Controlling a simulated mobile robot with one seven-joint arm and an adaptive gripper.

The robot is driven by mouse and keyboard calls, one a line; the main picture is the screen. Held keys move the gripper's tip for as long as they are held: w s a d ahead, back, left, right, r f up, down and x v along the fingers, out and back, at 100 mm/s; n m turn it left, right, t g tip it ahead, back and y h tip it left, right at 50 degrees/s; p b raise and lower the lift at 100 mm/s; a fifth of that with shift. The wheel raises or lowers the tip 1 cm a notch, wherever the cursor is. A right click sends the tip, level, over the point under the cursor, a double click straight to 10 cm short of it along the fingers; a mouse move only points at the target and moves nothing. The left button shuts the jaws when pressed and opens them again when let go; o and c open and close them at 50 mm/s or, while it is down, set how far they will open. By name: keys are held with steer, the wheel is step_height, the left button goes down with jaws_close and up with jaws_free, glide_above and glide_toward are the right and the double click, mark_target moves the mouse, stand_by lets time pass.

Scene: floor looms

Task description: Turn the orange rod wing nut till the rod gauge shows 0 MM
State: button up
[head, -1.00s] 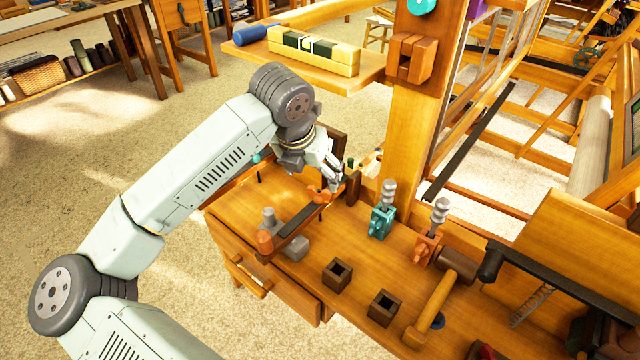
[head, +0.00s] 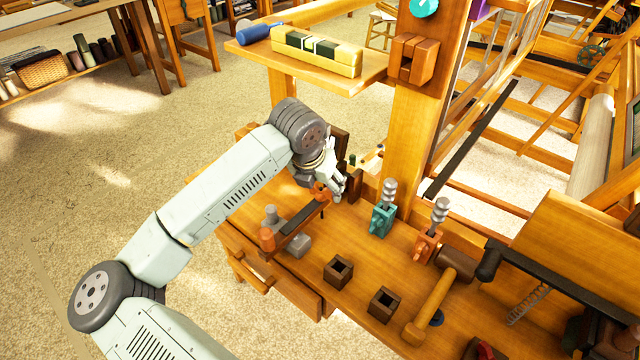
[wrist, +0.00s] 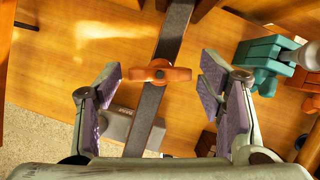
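The orange wing nut (head: 321,191) sits on a long dark bar (head: 302,217) above the wooden bench. In the wrist view the wing nut (wrist: 160,73) lies across the dark bar (wrist: 151,106), between my two fingers and apart from both. My gripper (head: 334,184) is at the wing nut, pointing down. In the wrist view my gripper (wrist: 158,72) is open, with purple-grey pads on either side of the nut.
An orange block (head: 267,240) and a grey piece (head: 297,244) are near the bar's near end. A teal clamp (head: 383,216) and an orange clamp (head: 428,240) stand to the right. Two dark square holders (head: 338,272) are in front. A wooden post (head: 392,140) rises behind.

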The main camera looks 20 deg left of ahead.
steer(key=c, duration=0.8)
steer(key=shift+f+b, duration=0.15)
steer(key=shift+b, duration=0.45)
steer(key=shift+f+m+b, duration=0.1)
steer(key=shift+m+b, duration=0.7)
steer(key=shift+b, duration=0.15)
steer(key=m+h+b, duration=0.1)
steer(key=m+b, duration=0.1)
steer(key=b, duration=0.1)
steer(key=shift+a, duration=0.1)
steer(key=m+h+b, duration=0.1)
steer(key=m+b, duration=0.2)
steer(key=m, duration=0.1)
steer(key=shift+g, duration=0.4)
steer(key=shift+w+r+m+g+h+b, duration=0.15)
steer(key=shift+m+g+h+b, duration=0.1)
steer(key=shift+m, duration=0.5)
steer(key=shift+s+r+m+g+h+b, duration=0.15)
steer(key=shift+m+h+b, duration=0.1)
steer(key=shift+m, duration=0.5)
steer(key=shift+w+a, duration=0.1)
